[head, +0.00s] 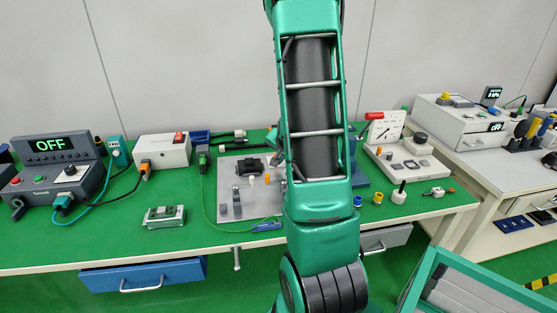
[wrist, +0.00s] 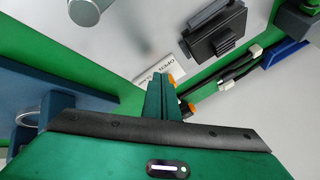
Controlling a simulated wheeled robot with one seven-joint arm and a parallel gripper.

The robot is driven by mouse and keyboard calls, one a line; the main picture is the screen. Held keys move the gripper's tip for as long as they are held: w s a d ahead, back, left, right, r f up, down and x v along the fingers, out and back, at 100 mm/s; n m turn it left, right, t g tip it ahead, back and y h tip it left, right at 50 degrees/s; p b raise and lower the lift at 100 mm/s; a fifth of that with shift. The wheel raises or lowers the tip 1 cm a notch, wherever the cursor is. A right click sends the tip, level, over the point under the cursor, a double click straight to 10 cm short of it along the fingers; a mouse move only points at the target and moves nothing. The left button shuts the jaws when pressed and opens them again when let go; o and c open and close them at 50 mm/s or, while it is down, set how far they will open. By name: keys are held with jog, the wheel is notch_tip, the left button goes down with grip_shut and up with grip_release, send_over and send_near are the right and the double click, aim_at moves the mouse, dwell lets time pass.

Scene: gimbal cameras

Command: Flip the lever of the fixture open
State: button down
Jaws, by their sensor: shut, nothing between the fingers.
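The fixture is a grey plate (head: 226,178) on the green bench in the head view; my arm covers its right side. A black block (head: 250,166) sits on it. In the wrist view the plate (wrist: 135,40) fills the top, with the black block (wrist: 216,36) at upper right and a silver cylinder (wrist: 88,10) at upper left. My gripper (wrist: 162,85) is shut and empty, its fingertips by a white label (wrist: 148,76) reading "OPEN" at the plate's edge. Small orange parts (wrist: 173,78) show beside the fingertips. I cannot clearly make out the lever, which the fingers may partly hide.
A dark blue block (wrist: 70,110) stands left of my gripper in the wrist view. Black cables (wrist: 225,80) lie to the right. A white box (head: 163,151) and a control box (head: 55,180) stand left on the bench; a red-handled device (head: 385,125) stands right.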

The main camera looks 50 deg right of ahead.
jog(key=shift+r, duration=0.1)
jog(key=v, duration=0.9)
jog(key=shift+a+r, duration=0.25)
jog(key=shift+a, duration=0.15)
jog(key=s+a+r+n+g+y, duration=0.2)
jog(key=s+a+n, duration=0.3)
jog(key=s+a, duration=0.3)
jog(key=a, duration=0.4)
jog(key=shift+s+a+r+g+y, duration=0.25)
jog(key=shift+s+r+g+y, duration=0.05)
jog(key=shift+s+r, duration=0.1)
jog(key=c, duration=2.1)
grip_release()
jog(key=s+a+n+g, duration=0.1)
jog(key=s+a, duration=0.2)
jog(key=s, duration=0.1)
jog(key=s+a+r+n+g+y, duration=0.1)
jog(key=s+a+n, duration=0.1)
jog(key=s+a, duration=0.1)
jog(key=s+a+r+n+g+y, duration=0.1)
jog(key=s+a+n, duration=0.1)
jog(key=s+a, duration=0.2)
jog(key=shift+s+r, duration=0.15)
jog(key=shift+s, duration=0.65)
jog(key=o, duration=0.4)
jog(key=shift+s+a, duration=0.1)
jog(key=shift+c, duration=0.2)
